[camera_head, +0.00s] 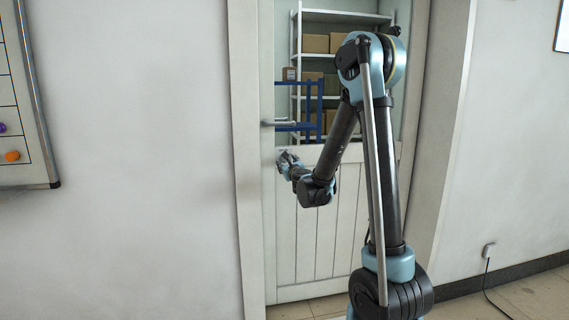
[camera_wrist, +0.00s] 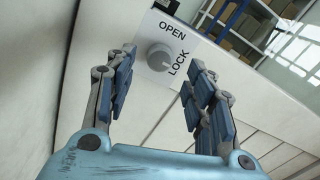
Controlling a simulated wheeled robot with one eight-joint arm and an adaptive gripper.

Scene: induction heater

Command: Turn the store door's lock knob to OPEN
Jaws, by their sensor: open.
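The store door (camera_head: 310,230) is white, with vertical panels below and glass above; it looks closed. A lever handle (camera_head: 280,123) sits at its left edge. In the wrist view, a round grey lock knob (camera_wrist: 159,58) sits on a white plate marked OPEN above it and LOCK to its lower right. The knob's pointer direction is too small to tell for sure. My gripper (camera_wrist: 162,90) is open, with one finger on either side of the knob in the picture, apart from it. In the head view my gripper (camera_head: 287,160) is at the door below the handle and hides the knob.
Behind the glass are shelves (camera_head: 340,18) with brown boxes (camera_head: 314,44) and a blue frame (camera_head: 312,98). The door frame (camera_head: 247,200) and bare wall (camera_head: 150,150) are left of the door. A board (camera_head: 20,185) hangs at far left.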

